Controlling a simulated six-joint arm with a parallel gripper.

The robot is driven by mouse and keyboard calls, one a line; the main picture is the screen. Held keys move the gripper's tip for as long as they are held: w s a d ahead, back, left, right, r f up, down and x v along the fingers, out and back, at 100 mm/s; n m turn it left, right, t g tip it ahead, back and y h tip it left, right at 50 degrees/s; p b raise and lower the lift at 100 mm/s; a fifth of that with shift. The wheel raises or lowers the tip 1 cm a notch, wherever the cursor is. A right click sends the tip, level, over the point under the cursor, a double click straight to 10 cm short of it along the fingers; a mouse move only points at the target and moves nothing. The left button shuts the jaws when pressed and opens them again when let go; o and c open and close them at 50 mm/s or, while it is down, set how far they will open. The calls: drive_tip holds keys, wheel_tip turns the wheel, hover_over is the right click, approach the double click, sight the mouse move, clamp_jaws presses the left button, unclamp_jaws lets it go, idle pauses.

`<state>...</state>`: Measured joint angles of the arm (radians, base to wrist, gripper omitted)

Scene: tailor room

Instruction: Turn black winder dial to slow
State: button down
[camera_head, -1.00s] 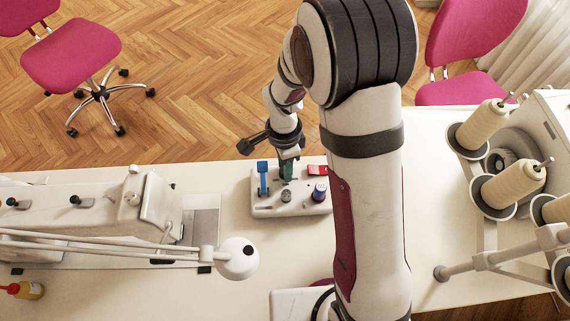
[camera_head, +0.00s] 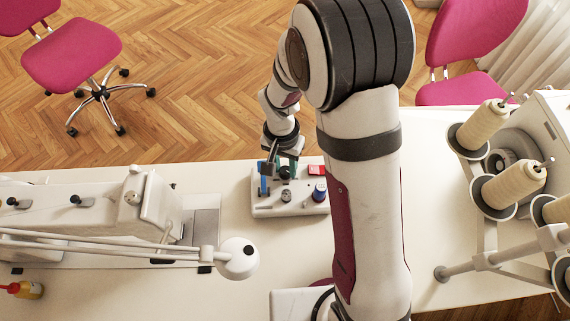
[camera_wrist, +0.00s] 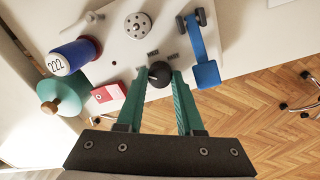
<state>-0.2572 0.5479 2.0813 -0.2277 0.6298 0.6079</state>
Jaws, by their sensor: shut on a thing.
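The black winder dial (camera_wrist: 159,74) sits on the white winder box (camera_wrist: 112,55), with small dark printed labels around it that are too blurred to read surely. It also shows in the head view (camera_head: 284,172), just under my gripper (camera_head: 281,163). In the wrist view my gripper (camera_wrist: 159,78) has its two teal fingers on either side of the dial, closed on it. The dial's pointer direction is hard to tell.
A blue lever (camera_wrist: 203,50) stands close beside the fingers. A grey perforated disc (camera_wrist: 138,26), a blue spool (camera_wrist: 72,57) and a red switch (camera_wrist: 106,94) are also on the box. The sewing machine (camera_head: 130,215) stands left; thread cones (camera_head: 515,185) stand right.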

drive_tip(key=shift+n, duration=0.5)
idle(0.3)
drive_tip(key=c, duration=0.5)
unclamp_jaws()
drive_tip(key=shift+c, duration=0.2)
